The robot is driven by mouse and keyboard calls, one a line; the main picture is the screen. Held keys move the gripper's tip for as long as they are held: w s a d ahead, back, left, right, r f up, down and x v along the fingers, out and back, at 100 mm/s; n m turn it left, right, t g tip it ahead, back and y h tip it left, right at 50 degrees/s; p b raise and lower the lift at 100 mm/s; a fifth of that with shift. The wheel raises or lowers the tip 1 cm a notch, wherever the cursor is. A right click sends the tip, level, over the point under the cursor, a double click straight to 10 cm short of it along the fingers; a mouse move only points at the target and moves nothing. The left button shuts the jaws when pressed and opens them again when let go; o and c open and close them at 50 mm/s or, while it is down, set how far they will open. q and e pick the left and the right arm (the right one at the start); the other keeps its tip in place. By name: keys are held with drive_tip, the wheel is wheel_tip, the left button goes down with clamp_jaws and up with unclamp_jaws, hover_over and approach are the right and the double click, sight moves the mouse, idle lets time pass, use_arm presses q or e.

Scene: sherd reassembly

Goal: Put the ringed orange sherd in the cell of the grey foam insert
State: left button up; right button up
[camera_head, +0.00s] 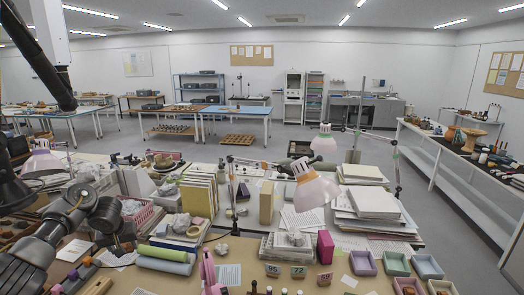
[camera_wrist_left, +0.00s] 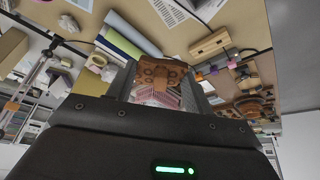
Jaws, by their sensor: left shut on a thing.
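The ringed orange sherd (camera_wrist_left: 162,74), brown-orange with dark ring marks, sits between the two fingers of my left gripper (camera_wrist_left: 166,84) in the left wrist view. The fingers are shut on it. In the head view my left gripper (camera_head: 119,240) is at the lower left, above the cluttered table; I cannot make out the sherd there. I cannot pick out the grey foam insert or its cell in either view. My right gripper is not in view.
A pink basket (camera_head: 140,212) and upright yellow-green books (camera_head: 199,194) stand close to my left gripper. Rolled green and blue tubes (camera_head: 165,260) lie in front. A pink-shaded lamp (camera_head: 312,188) rises mid-table. Small coloured trays (camera_head: 396,263) stand at the right.

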use_arm(q)
drive_tip(key=s+d+f+m, duration=0.1)
drive_tip(key=s+d+f, duration=0.2)
drive_tip(key=s+d, duration=0.65)
drive_tip(key=s+d+r+m+h, duration=0.1)
drive_tip(key=d+r+m+h, duration=0.1)
drive_tip(key=d+r+m, duration=0.45)
drive_tip(key=s+d+r+m+h, duration=0.15)
drive_tip(key=d+r, duration=0.25)
drive_tip(key=d, duration=0.6)
drive_tip(key=s+a+f+m+g+h, duration=0.1)
drive_tip(key=s+f+m+h, duration=0.1)
drive_tip(key=s+m, duration=0.8)
wheel_tip(320, 180, down, 14)
drive_tip(key=s+n+b, duration=0.2)
drive_tip(key=n+b, duration=0.1)
drive_tip(key=b, duration=1.1)
drive_tip(key=shift+s+r, duration=0.15)
drive_tip(key=shift+s, duration=0.25)
